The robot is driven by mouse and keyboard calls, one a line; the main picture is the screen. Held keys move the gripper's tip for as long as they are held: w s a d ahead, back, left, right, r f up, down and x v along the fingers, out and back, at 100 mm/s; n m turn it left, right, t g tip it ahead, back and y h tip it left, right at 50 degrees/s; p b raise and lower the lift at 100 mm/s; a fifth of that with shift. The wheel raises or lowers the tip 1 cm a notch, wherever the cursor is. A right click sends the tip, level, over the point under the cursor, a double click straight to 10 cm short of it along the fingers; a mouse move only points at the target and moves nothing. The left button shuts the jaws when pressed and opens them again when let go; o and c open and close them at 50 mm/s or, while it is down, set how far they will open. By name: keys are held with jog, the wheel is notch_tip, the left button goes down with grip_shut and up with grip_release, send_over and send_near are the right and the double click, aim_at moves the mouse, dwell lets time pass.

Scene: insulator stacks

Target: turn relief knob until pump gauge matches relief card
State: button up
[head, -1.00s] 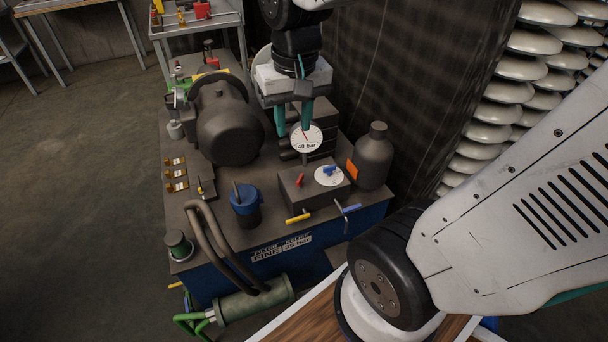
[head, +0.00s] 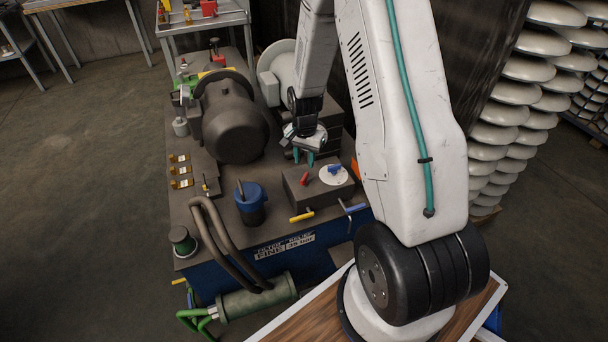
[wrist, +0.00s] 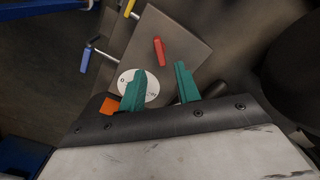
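The relief knob (head: 334,171) is blue and sits on a white round dial on top of a grey block. In the wrist view the white dial (wrist: 151,88) shows partly behind one finger, and the knob is hidden. My gripper (head: 303,158) is open and empty, with teal fingers pointing down above the block, left of the knob in the head view. Its fingers stand apart in the wrist view (wrist: 160,88). The relief card (head: 300,241) on the blue front face appears to read 35 bar. The pump gauge face is not readable now, covered by my gripper and arm.
A red lever (head: 304,178) stands beside the dial on the same block. Yellow (head: 302,216) and blue (head: 354,209) handles stick out in front. A blue-topped filter canister (head: 250,198) and dark motor (head: 234,132) stand left. White insulator stacks (head: 507,115) rise at right.

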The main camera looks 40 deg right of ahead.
aim_at(305, 176)
notch_tip(305, 176, down, 7)
jog(key=shift+f, duration=0.1)
dwell(0.3)
jog(key=shift+c, duration=0.3)
grip_shut()
